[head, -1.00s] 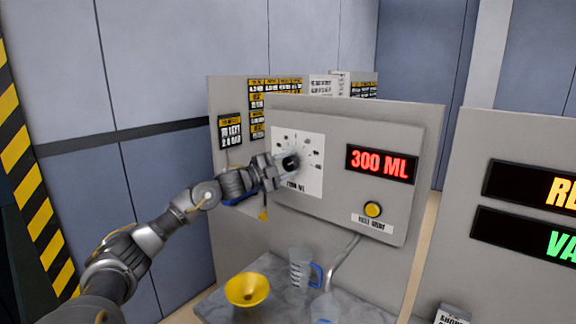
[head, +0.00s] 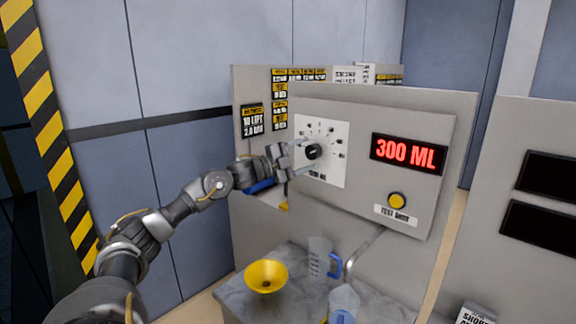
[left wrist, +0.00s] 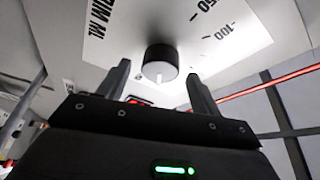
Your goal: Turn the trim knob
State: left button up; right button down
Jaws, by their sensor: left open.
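The trim knob (head: 313,152) is a black round knob on a white dial plate (head: 335,170) with printed marks, on the grey panel. In the left wrist view the knob (left wrist: 160,60) shows a white pointer mark, beyond and between the fingertips. My left gripper (head: 307,156) is open in front of the dial, its fingers pointing at the panel on either side of the knob. In the left wrist view the left gripper (left wrist: 158,82) holds nothing and appears apart from the knob. A red display (head: 408,153) reads 300 ML. My right gripper is not in view.
A yellow button (head: 397,200) sits below the display. A yellow funnel (head: 266,276), a clear jug (head: 320,258) with a blue handle and another clear vessel (head: 343,300) stand on the grey bench (head: 290,256) below. Two dark screens are at right.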

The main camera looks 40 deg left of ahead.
pick_arm(q)
jog(key=b+v, duration=0.6)
jog(key=v, duration=0.2)
dwell(0.6)
